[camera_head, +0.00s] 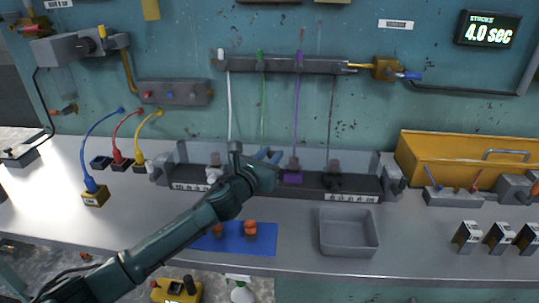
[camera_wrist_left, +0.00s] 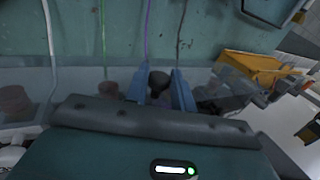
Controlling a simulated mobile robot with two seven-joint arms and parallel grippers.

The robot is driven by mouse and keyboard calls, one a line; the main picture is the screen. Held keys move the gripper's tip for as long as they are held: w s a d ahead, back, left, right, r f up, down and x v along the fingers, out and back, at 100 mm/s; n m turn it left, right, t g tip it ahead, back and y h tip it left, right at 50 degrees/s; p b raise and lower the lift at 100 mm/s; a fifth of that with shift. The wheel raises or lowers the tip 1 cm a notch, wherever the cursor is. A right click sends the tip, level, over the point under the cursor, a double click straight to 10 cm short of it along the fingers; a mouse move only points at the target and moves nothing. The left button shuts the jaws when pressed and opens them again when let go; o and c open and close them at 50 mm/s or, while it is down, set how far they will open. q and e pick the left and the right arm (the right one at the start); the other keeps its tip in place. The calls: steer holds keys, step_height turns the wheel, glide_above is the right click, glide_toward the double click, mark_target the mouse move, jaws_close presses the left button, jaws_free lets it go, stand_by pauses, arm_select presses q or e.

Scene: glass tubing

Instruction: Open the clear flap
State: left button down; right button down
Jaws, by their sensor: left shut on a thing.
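The clear flap (camera_head: 352,161) is a long see-through panel along the dark rack (camera_head: 312,189) at the back of the bench. It stands up steeply, and its exact tilt is hard to tell. My left gripper (camera_head: 268,156) is at the middle of the flap. In the left wrist view its two blue fingers (camera_wrist_left: 161,90) are closed around a dark knob (camera_wrist_left: 158,80) at the flap's height. The clear flap also shows there as a pale band (camera_wrist_left: 78,76). My forearm hides part of the rack. My right gripper is not in view.
White, green, purple and dark tubes hang from a wall bar (camera_head: 285,64) to the rack. A grey bin (camera_head: 348,251) and a blue mat (camera_head: 262,246) with orange-red pieces lie in front. A yellow toolbox (camera_head: 450,158) stands right, a yellow block with cables (camera_head: 95,197) left.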

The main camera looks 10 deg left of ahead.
arm_select(q)
steer(key=shift+w+r, duration=0.2)
steer(key=shift+r, duration=0.5)
steer(key=shift+w+r+p, duration=0.3)
steer(key=shift+r+p, duration=0.55)
steer(key=shift+p, duration=0.25)
steer(key=shift+w+r+p, duration=0.4)
steer(key=shift+r+p, duration=0.35)
steer(key=shift+w+r+p, duration=0.5)
steer(key=shift+r, duration=0.05)
steer(key=c, duration=2.2)
jaws_free()
steer(key=shift+f, duration=0.3)
steer(key=c, duration=2)
jaws_free()
steer(key=shift+f, duration=0.1)
steer(key=o, duration=0.8)
steer(key=shift+f, duration=0.1)
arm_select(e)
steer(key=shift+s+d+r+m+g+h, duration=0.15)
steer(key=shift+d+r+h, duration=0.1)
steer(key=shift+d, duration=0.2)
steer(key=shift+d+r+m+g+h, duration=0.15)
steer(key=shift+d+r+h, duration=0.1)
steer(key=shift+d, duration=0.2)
arm_select(q)
steer(key=shift+s, duration=0.15)
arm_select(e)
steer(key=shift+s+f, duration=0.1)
